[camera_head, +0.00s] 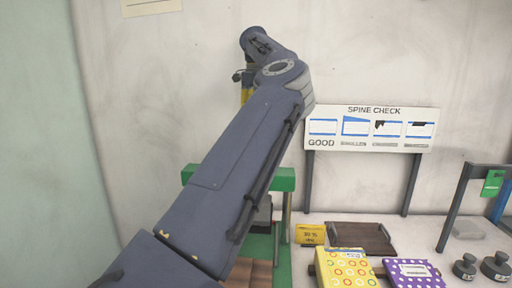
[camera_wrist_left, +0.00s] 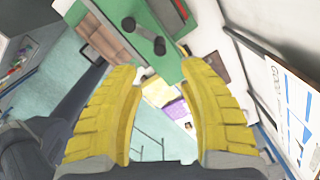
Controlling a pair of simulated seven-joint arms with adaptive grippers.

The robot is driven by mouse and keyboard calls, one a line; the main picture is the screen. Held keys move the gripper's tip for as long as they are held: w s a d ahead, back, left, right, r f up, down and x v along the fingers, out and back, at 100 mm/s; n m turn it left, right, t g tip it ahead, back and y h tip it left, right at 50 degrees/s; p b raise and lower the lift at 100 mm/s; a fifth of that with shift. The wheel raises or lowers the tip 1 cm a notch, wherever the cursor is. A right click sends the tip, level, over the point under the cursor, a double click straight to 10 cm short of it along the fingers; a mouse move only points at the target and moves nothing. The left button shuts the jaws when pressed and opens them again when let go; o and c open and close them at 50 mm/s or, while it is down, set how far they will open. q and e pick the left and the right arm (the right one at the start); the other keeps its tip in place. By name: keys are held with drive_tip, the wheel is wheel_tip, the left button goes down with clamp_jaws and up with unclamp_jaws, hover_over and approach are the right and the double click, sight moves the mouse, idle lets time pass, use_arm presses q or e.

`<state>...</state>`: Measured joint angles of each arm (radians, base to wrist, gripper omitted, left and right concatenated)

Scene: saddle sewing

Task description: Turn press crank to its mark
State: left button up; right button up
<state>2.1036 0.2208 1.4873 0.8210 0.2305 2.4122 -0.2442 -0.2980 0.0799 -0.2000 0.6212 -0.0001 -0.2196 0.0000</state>
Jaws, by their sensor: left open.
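The green press (camera_head: 283,180) stands behind my left arm in the head view, and the arm hides much of it. In the left wrist view the green press top (camera_wrist_left: 172,66) lies beyond my fingers. A dark crank (camera_wrist_left: 145,36) with a round knob at each end sits on it. The crank's mark cannot be made out. My left gripper (camera_wrist_left: 160,70) is open and empty, its yellow fingers pointing toward the press, apart from the crank. In the head view only a yellow bit of it (camera_head: 246,90) shows, high above the press. My right gripper is out of view.
A spine check board (camera_head: 370,129) stands on posts behind the bench. A brown tray (camera_head: 360,236), a yellow patterned book (camera_head: 347,270), a purple dotted book (camera_head: 414,274) and dark weights (camera_head: 465,267) lie right of the press. A dark frame (camera_head: 455,205) stands at the far right.

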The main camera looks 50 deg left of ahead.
use_arm(q)
wheel_tip(320, 180, down, 11)
drive_tip(key=shift+r, duration=0.15)
idle(0.4)
drive_tip(key=shift+c, duration=0.4)
clamp_jaws()
